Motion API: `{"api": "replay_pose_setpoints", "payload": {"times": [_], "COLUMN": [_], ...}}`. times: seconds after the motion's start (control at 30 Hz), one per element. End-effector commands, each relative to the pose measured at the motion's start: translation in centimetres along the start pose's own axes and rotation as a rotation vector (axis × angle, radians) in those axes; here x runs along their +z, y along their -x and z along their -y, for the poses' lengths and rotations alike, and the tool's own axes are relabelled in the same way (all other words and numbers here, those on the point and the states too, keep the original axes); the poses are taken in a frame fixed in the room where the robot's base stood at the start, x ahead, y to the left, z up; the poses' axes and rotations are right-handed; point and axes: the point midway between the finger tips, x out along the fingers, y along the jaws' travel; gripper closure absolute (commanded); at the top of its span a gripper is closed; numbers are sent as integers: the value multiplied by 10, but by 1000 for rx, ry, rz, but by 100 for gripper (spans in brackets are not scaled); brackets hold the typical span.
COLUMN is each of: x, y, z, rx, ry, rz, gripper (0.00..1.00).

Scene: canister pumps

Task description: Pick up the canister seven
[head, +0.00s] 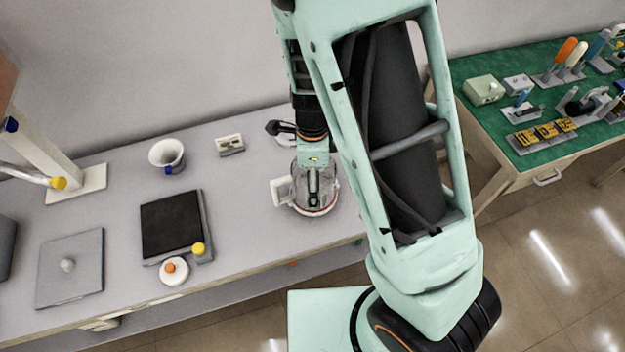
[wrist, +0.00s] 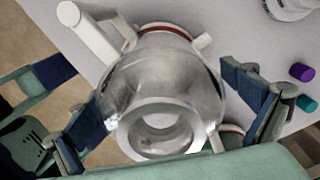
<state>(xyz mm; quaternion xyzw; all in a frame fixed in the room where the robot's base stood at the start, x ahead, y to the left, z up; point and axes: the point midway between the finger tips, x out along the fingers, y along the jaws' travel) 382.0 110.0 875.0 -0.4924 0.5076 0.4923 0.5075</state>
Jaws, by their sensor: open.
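A clear and silver canister (head: 327,190) with a white side handle and a red band at its base stands on the grey bench near its right part. I cannot read any number on it. In the wrist view the canister (wrist: 165,75) fills the middle, seen from above, with its round opening toward the camera. My gripper (wrist: 172,115) is open, with one blue-padded finger on each side of the canister. The left pad looks close to its wall; contact is not clear. In the head view my gripper (head: 314,187) points down at the canister and hides part of it.
Another round white item (head: 284,138) stands behind, partly hidden by my arm. Purple (wrist: 302,72) and teal (wrist: 306,103) caps show right of the gripper.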

Motion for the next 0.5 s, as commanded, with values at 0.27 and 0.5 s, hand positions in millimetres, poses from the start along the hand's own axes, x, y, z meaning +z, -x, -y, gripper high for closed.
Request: {"api": "replay_pose_setpoints", "payload": {"times": [0.27, 0.5], "x": [0, 0], "y": [1, 1], "z": [0, 0], "rx": [0, 0], "ry": [0, 0], "rz": [0, 0], "gripper": [15, 41]}}
